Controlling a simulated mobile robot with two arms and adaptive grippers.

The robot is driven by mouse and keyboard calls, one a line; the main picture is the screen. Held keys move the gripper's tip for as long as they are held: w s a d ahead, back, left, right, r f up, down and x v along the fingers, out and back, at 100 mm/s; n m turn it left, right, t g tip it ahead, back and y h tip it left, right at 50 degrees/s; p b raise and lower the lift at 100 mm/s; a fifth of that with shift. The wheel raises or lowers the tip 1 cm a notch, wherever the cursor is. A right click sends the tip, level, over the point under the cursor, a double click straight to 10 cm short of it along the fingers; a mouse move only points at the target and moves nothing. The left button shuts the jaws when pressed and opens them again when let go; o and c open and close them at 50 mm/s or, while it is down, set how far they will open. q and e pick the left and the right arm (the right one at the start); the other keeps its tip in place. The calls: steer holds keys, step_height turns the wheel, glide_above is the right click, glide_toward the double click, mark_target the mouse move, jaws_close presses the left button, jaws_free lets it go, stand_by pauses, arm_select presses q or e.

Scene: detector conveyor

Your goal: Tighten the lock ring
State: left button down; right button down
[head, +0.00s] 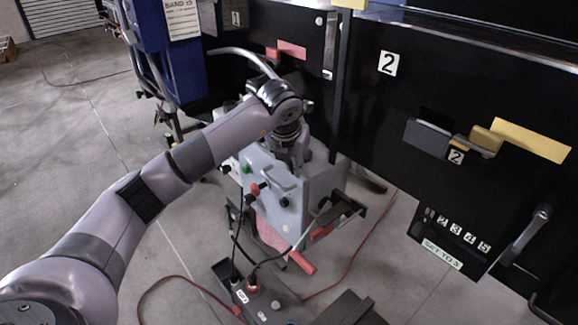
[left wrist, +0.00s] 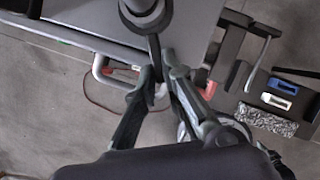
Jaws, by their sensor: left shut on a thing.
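My left gripper (head: 293,153) reaches down onto the top of a light grey box-shaped unit (head: 262,170) in the middle of the head view. In the left wrist view my left gripper (left wrist: 157,68) is shut on the narrow dark lever of a round dark part, which looks like the lock ring (left wrist: 146,20). The ring sits over the grey unit's flat top (left wrist: 95,12), at the upper edge of the picture, and is partly cut off. In the head view the ring is hidden behind my gripper and wrist. My right gripper is not in view.
Black panels marked 2 (head: 388,64) stand close on the right, with a handle (head: 532,228) low down. A dark box with a cable (head: 250,295) lies on the floor in front. Red hoses cross the floor. The grey floor (head: 70,120) at left is mostly clear.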

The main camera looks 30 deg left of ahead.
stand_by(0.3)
arm_select(q)
steer(key=c, duration=1.7)
jaws_free()
steer(key=v, duration=1.2)
steer(key=shift+c, duration=0.4)
